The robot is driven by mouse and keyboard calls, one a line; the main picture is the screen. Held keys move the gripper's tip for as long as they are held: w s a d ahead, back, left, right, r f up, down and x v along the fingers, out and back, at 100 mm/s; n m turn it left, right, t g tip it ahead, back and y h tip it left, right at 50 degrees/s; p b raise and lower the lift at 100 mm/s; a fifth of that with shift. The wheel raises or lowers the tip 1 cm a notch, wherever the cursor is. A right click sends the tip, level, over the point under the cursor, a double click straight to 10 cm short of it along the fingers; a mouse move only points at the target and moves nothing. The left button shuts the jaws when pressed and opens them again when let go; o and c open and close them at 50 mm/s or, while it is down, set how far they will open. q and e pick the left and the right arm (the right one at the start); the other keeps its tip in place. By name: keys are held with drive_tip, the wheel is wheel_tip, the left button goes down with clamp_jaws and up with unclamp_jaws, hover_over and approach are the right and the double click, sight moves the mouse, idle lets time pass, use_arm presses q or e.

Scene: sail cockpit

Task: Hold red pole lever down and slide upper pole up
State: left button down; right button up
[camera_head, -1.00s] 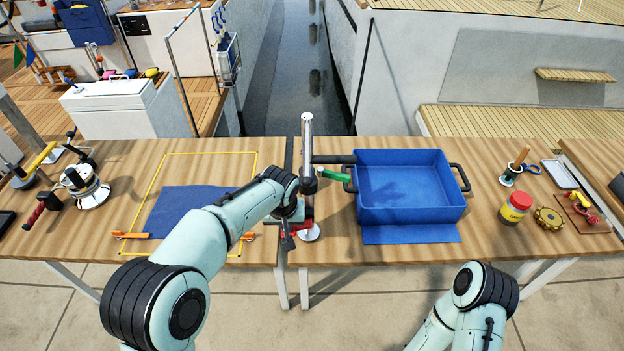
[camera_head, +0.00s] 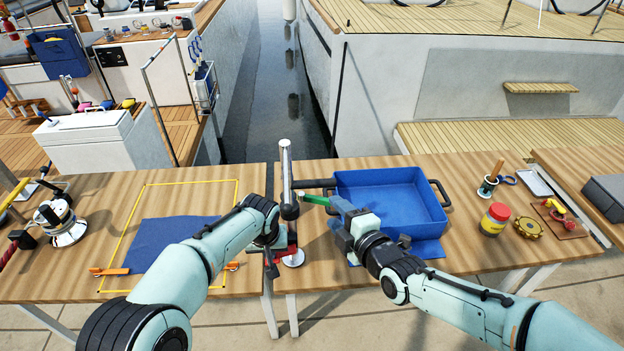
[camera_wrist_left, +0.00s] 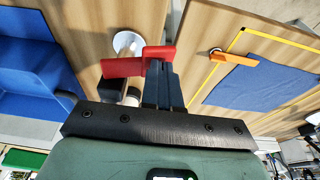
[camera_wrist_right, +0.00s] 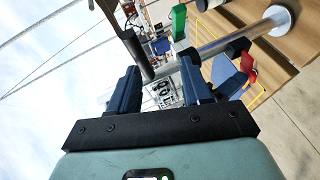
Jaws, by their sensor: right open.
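A silver upright pole (camera_head: 287,170) with a black collar, a green lever (camera_head: 316,199) and a lower red lever (camera_head: 283,253) stands at the front of the table on a white round foot (camera_head: 293,258). My left gripper (camera_wrist_left: 162,65) has its fingers together at the red lever, which also shows in the left wrist view (camera_wrist_left: 125,68). The fingertips look to be touching it. My right gripper (camera_head: 338,207) is open and empty, just right of the green lever. In the right wrist view my right gripper (camera_wrist_right: 160,88) faces the pole (camera_wrist_right: 230,40), apart from it.
A black crossbar (camera_head: 313,183) runs from the pole towards a blue bin (camera_head: 420,225) on the right. A blue cloth (camera_head: 165,245) lies inside a yellow outline on the left. A yellow jar with a red lid (camera_head: 494,219) and small gear stand farther right.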

drive_tip(key=w+a+n, duration=0.1)
drive_tip(key=w+a, duration=0.3)
drive_tip(key=w, duration=0.6)
drive_tip(key=shift+w+a+r+t, duration=0.3)
drive_tip(key=shift+a+r+t, duration=0.05)
drive_tip(key=shift+r+t, duration=0.1)
drive_tip(key=shift+r, duration=0.1)
clamp_jaws()
